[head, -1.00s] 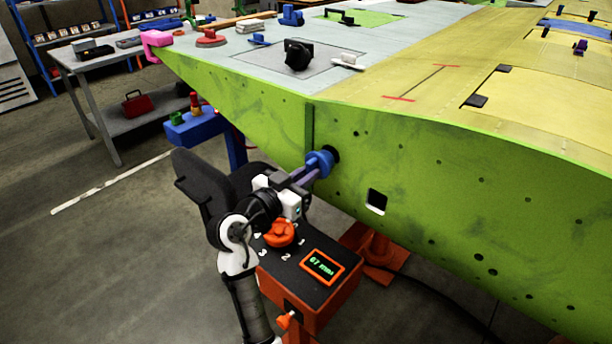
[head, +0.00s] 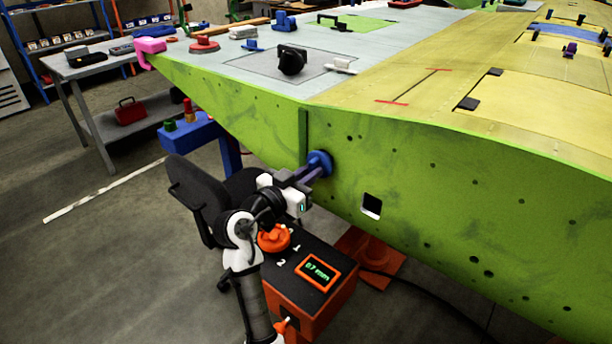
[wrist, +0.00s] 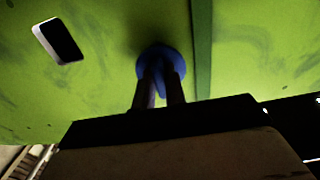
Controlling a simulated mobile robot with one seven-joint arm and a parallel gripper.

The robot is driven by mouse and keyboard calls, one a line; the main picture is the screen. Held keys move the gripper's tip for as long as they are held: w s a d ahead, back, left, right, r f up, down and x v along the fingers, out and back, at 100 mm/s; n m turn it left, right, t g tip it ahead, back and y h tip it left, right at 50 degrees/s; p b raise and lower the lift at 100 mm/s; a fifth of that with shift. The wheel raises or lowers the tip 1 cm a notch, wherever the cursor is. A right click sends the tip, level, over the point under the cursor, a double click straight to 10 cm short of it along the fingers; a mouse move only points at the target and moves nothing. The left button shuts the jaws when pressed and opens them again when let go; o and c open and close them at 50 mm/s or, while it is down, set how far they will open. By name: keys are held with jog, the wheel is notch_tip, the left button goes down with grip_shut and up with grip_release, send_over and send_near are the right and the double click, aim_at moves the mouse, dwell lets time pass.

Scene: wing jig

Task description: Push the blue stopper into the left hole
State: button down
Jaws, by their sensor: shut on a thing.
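The blue stopper (head: 319,163) is at the green side panel of the wing (head: 420,200), just right of a vertical seam. Its round flange covers the left hole and looks flush or nearly flush against the panel. My gripper (head: 308,174) is shut on the stopper's handle. In the wrist view the blue stopper (wrist: 161,62) sits beyond my gripper (wrist: 160,92), whose two fingers pinch its grip. The hole itself is hidden behind the flange. A square white-edged opening (head: 371,206) is to the right.
A black chair (head: 205,195) is to the left. A blue stand (head: 195,135) holds green and red pieces. A grey bench (head: 90,70) is behind.

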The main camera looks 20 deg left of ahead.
jog(key=shift+x, duration=0.85)
jog(key=c, duration=1.4)
grip_release()
jog(key=shift+o, duration=0.2)
jog(key=shift+s, duration=0.1)
jog(key=b+v, duration=0.3)
jog(key=v, duration=1)
jog(key=shift+s, duration=0.35)
jog(key=shift+a, duration=0.1)
